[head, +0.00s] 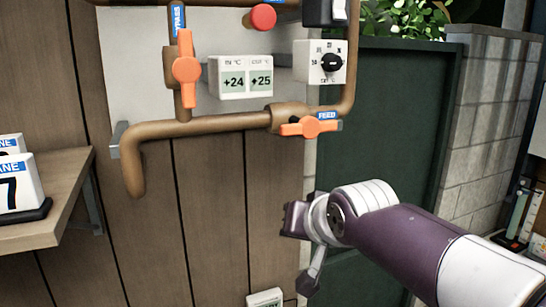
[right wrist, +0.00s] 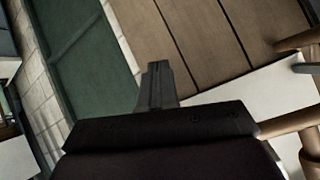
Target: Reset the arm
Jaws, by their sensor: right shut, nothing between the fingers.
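My right arm comes in from the right in the head view, and its gripper (head: 313,284) hangs in front of the wood wall and green door, below the pipes. In the right wrist view the fingers of the right gripper (right wrist: 156,84) are together, with nothing between them. The gripper is apart from the orange FEED valve handle (head: 310,127), which lies roughly horizontal above it. The orange BYPASS valve handle (head: 186,68) stands upright on the vertical pipe. My left gripper is not in view.
A copper pipe (head: 205,126) runs along the wall below two displays (head: 240,77) reading +24 and +25. A dial (head: 331,62) and a red knob (head: 263,17) are at the top. A wooden shelf (head: 70,205) juts out at the left. A green door (head: 400,130) stands behind the arm.

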